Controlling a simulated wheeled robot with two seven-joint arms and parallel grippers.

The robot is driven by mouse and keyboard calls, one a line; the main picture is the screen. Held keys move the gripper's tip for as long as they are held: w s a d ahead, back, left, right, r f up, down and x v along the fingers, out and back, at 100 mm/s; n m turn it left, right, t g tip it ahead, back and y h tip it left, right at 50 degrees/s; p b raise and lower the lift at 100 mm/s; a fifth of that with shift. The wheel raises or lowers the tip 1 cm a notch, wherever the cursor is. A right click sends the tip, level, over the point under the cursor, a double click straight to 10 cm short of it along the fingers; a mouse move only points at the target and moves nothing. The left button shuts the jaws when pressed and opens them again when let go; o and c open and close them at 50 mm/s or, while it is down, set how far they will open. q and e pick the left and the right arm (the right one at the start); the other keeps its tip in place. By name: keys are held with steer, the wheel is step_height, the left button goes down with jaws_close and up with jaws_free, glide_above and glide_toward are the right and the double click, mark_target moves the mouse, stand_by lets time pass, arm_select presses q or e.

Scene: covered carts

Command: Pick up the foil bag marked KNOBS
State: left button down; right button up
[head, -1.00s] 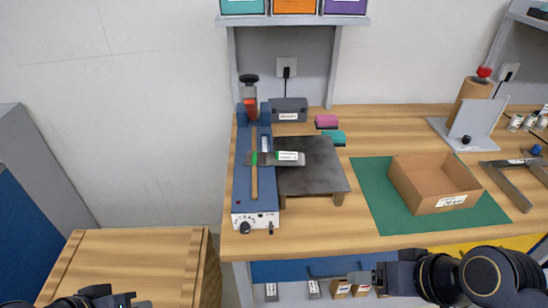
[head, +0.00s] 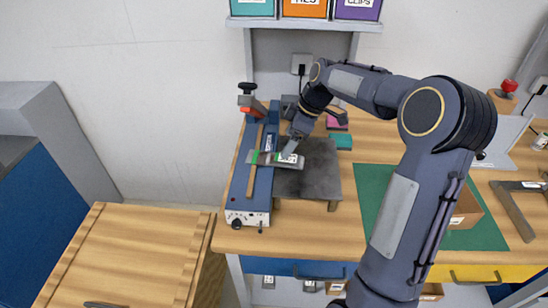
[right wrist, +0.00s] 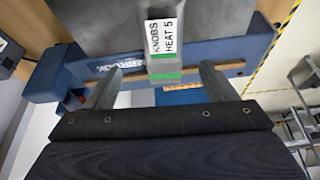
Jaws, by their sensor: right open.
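The foil bag (head: 264,158) lies flat across the blue sealer, with one end over the dark platform. Its white label in the right wrist view (right wrist: 166,62) reads KNOBS and HEAT 5, with green bands beside it. My right gripper (head: 291,151) is open above the bag's labelled end, pointing down and partly covering it. In the right wrist view its fingers stand on either side of the bag, apart from it, with nothing between them gripped. My left gripper is not in view.
The blue sealer (head: 236,196) has an upright post and a wooden bar along it. The dark platform (head: 318,178) stands beside it. A cardboard box (head: 466,210) on a green mat (head: 374,184) is partly hidden by my right arm. A wooden-topped cart (head: 135,250) stands at lower left.

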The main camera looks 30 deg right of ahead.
mark_target(279, 157)
steer(key=x, duration=0.2)
steer(key=p+x, duration=0.1)
steer(key=x, duration=0.2)
steer(key=shift+s+a+f, duration=0.2)
steer(key=shift+a+f, duration=0.05)
steer(key=shift+f, duration=0.05)
steer(key=shift+w+f+p, duration=0.15)
steer(key=shift+f+p, duration=0.15)
steer(key=shift+f, duration=0.1)
steer(key=shift+f+b, duration=0.2)
steer(key=shift+b, duration=0.2)
steer(key=c, duration=1.1)
steer(key=shift+r, duration=0.1)
